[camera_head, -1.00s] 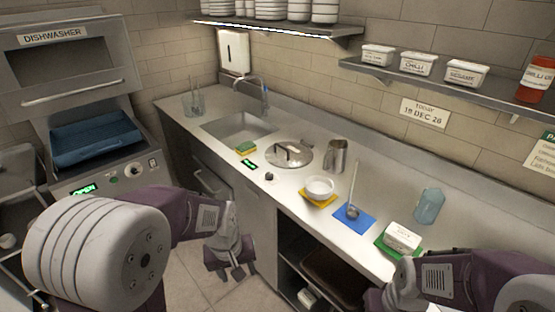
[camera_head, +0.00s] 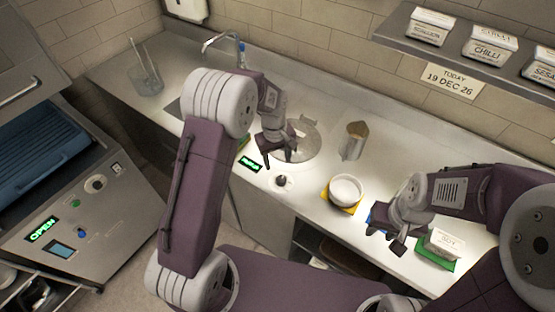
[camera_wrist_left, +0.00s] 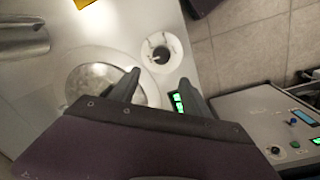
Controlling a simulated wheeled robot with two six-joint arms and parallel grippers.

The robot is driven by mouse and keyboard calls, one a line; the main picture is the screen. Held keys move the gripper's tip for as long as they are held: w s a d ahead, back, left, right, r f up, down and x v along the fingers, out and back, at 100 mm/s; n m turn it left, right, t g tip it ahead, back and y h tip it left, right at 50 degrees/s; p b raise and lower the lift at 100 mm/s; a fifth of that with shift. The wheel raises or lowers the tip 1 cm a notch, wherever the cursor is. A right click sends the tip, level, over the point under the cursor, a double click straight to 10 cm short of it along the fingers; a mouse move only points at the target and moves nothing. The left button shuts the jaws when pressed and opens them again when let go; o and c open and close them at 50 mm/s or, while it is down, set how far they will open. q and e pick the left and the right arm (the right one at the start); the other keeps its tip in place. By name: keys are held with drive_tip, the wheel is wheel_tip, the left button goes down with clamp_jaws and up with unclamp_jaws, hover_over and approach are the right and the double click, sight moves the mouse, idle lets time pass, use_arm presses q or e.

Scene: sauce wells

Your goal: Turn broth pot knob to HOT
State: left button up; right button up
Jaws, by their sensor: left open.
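The broth pot (camera_head: 309,151) is a round well set in the steel counter, partly hidden behind my left gripper. Its small dark knob (camera_head: 281,181) stands in front of it near the counter's front edge. A green-lit display (camera_head: 250,162) is left of the knob; its text is too small to read. In the left wrist view the knob (camera_wrist_left: 160,53) sits on a pale round plate, just beyond the fingertips. My left gripper (camera_head: 278,160) is open and empty above the counter, close to the knob and apart from it. My right gripper (camera_head: 384,238) appears open near the blue mat.
A metal jug (camera_head: 354,141) stands right of the pot. A white bowl (camera_head: 346,189) sits on a yellow mat, and a white labelled tub (camera_head: 445,241) on a green mat. The dishwasher (camera_head: 85,215) is at left. A glass of utensils (camera_head: 147,77) stands at the back left.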

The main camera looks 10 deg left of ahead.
sight(281, 179)
use_arm(q)
drive_tip(key=f, duration=0.2)
drive_tip(key=d+f+p, duration=0.1)
drive_tip(key=f, duration=0.2)
drive_tip(key=s+f+p, duration=0.1)
drive_tip(key=f, duration=0.1)
drive_tip(key=shift+d+f, duration=0.2)
drive_tip(key=shift+d, duration=0.05)
drive_tip(key=shift+s+d+f, duration=0.1)
drive_tip(key=shift+f, duration=0.25)
use_arm(e)
drive_tip(key=r, duration=0.1)
drive_tip(key=s+d+r, duration=0.1)
drive_tip(key=shift+s+r, duration=0.1)
drive_tip(key=shift+r, duration=0.2)
use_arm(q)
clamp_jaws()
